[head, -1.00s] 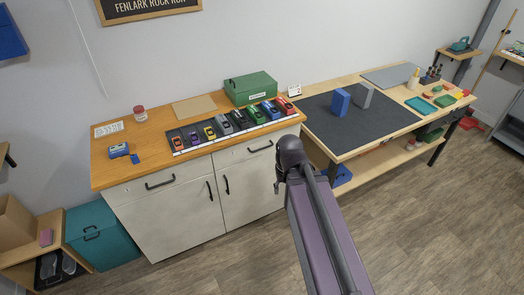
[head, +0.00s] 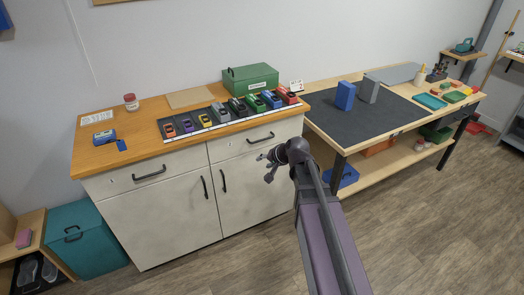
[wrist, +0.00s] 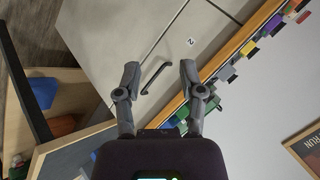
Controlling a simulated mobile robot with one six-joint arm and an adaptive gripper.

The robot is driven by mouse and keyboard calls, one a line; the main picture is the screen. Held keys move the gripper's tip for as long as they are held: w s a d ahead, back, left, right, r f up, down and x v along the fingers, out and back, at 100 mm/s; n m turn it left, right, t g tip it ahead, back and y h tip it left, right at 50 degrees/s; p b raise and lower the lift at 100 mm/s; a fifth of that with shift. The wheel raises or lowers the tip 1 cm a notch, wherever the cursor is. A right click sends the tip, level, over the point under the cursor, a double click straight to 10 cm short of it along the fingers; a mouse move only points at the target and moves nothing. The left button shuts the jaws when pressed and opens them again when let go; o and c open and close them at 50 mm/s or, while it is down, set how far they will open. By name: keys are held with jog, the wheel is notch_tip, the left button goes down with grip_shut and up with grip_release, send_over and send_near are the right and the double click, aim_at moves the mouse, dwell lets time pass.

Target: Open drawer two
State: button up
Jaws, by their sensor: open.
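Drawer two (head: 245,143) is the upper right drawer of the white cabinet, and it is shut. Its black bar handle (head: 260,137) runs across its front. In the wrist view a small "2" label (wrist: 191,42) shows beside the drawer's handle (wrist: 155,78). My gripper (head: 267,168) is in front of the cabinet, just below and right of the handle in the head view. In the wrist view my gripper (wrist: 160,73) is open and empty. The handle appears between its two fingers, with no contact visible.
Toy cars (head: 225,110) and a green box (head: 250,78) stand on the wooden cabinet top (head: 140,148). A workbench (head: 350,145) with a lower shelf adjoins on the right. Another closed drawer (head: 145,178) is at left. The floor in front is clear.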

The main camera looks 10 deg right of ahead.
jog(key=w+d+f+m+t+b, duration=0.2)
jog(key=w+f+m+t+b, duration=0.25)
jog(key=w+b, duration=0.35)
jog(key=m+t+b, duration=0.3)
jog(key=m+b, duration=0.2)
jog(key=b, duration=0.3)
send_near(262, 140)
jog(key=s, duration=0.3)
jog(key=shift+s+d+r+h, duration=0.2)
jog(key=shift+d+h, duration=0.1)
jog(key=shift+d, duration=0.2)
jog(key=shift+w, duration=0.2)
jog(key=b+x, duration=0.1)
jog(key=x, duration=0.5)
jog(key=b+x, duration=0.2)
jog(key=x, duration=0.5)
jog(key=shift+w+a+r, duration=0.1)
jog(key=shift+w+r, duration=0.05)
jog(key=shift+w, duration=0.2)
